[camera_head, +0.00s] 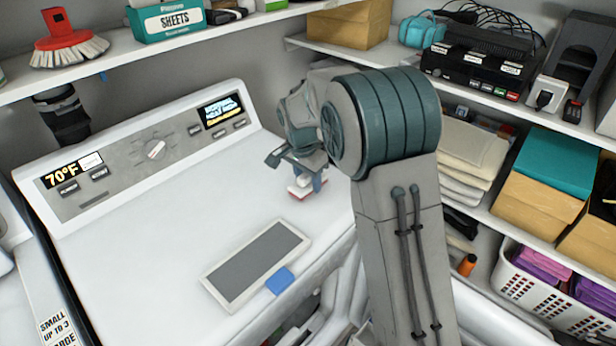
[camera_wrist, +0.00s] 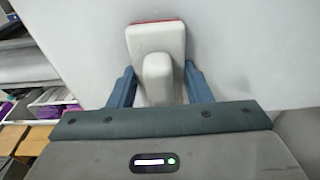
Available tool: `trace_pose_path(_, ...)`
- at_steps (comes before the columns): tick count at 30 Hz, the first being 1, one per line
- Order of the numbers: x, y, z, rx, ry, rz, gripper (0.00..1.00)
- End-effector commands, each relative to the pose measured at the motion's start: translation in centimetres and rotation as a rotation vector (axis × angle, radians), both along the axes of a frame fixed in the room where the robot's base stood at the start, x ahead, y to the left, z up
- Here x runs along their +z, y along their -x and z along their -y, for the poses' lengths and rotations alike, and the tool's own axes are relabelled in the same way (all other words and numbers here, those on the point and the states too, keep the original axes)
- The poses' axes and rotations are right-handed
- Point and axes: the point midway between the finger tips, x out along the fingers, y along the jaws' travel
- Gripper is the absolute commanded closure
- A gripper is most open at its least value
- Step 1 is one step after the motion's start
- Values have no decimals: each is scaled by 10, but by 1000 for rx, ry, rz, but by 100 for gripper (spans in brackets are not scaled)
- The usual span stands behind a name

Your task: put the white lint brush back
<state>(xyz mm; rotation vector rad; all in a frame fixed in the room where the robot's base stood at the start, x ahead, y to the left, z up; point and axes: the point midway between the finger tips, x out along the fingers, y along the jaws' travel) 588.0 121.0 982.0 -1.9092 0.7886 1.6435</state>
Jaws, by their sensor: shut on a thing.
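The white lint brush (camera_wrist: 157,42) has a white body with a red edge at its far end. In the wrist view it sits between the two blue fingers of my gripper (camera_wrist: 158,85), which is shut on it. In the head view the brush (camera_head: 300,190) shows as a small white and red piece below my gripper (camera_head: 304,180), over the white washer top (camera_head: 180,225). My arm hides part of the gripper. I cannot tell whether the brush touches the washer top.
A grey panel with a white frame (camera_head: 256,263) and a blue tab lies on the washer top. The control panel (camera_head: 150,150) rises behind. A shelf at upper left holds a red brush (camera_head: 65,42) and a sheets box (camera_head: 166,18). Loaded shelves and a white basket (camera_head: 530,290) stand right.

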Motion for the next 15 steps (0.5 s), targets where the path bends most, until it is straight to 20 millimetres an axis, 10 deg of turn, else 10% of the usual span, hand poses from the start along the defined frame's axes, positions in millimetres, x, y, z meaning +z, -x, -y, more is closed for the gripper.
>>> trace_pose_path(10, -4, 0, 0, 1, -1, 1, 89)
trace_pose_path(11, -3, 0, 0, 1, -1, 1, 47)
trace_pose_path(12, -3, 0, 0, 1, -1, 1, 36)
trace_pose_path(15, -3, 0, 0, 1, -1, 1, 34)
